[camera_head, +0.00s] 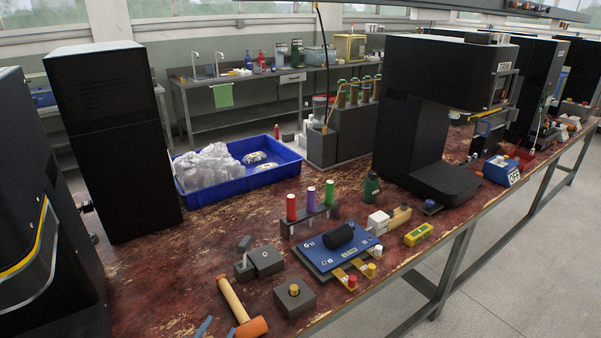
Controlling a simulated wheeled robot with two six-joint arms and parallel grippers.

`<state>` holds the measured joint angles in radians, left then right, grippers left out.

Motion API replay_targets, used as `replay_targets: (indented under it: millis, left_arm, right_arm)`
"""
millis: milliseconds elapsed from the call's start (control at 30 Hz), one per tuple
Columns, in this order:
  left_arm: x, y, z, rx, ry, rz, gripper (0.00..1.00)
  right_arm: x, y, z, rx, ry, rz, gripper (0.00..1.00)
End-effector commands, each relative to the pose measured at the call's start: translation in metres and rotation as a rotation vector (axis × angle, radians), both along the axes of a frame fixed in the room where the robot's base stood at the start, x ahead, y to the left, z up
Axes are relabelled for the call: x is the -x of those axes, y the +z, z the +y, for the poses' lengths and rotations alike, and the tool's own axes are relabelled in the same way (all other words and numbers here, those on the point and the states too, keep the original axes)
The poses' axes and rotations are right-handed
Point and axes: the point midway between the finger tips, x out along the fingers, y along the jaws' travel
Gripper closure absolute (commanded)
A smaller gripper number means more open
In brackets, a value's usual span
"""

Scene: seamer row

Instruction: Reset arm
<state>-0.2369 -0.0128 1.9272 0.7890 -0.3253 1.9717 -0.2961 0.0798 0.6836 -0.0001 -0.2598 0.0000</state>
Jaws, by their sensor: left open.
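My left gripper (217,330) barely shows at the bottom edge, as two small blue-grey tips set apart, with nothing seen between them. The tips are just left of the orange head of a hammer (233,301) with a wooden handle. The rest of this gripper is cut off by the frame. My right gripper is not in view. A blue plate fixture (318,258) with a black cylinder on top lies on the worn red bench (150,275). Brass levers with a red knob (352,282) and a yellow knob (371,270) stick out at its front.
Grey blocks (267,261) and a block with a brass knob (295,297) lie near the hammer. A rack of coloured cylinders (309,218) stands behind the fixture. A blue tray (235,188) is further back. Tall black machines (110,140) (425,110) flank the bench.

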Motion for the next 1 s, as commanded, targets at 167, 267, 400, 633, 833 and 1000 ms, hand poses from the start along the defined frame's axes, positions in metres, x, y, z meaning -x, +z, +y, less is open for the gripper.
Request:
replay_targets:
  millis: [167, 267, 400, 633, 833, 1000]
  left_arm:
    - [0.022, -0.007, -0.007, -0.291, -0.112, 0.021, 0.55]
    - [0.039, -0.014, -0.01, -0.509, -0.202, 0.034, 0.55]
    - [0.076, -0.026, -0.009, -0.92, -0.398, 0.052, 0.55]
    - [0.152, -0.044, 0.015, -1.61, -0.854, 0.073, 0.55]
    - [0.201, -0.045, 0.04, -1.94, -1.199, 0.074, 0.55]
    - [0.231, -0.042, 0.057, -2.091, -1.429, 0.068, 0.55]
  right_arm:
    - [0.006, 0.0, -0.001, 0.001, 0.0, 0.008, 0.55]
    - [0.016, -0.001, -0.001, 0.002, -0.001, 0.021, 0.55]
    - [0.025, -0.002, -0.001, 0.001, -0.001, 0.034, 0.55]
    - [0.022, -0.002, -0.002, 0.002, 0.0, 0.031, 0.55]
    - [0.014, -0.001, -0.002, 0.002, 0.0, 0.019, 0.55]
    - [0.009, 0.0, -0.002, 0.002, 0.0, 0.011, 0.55]
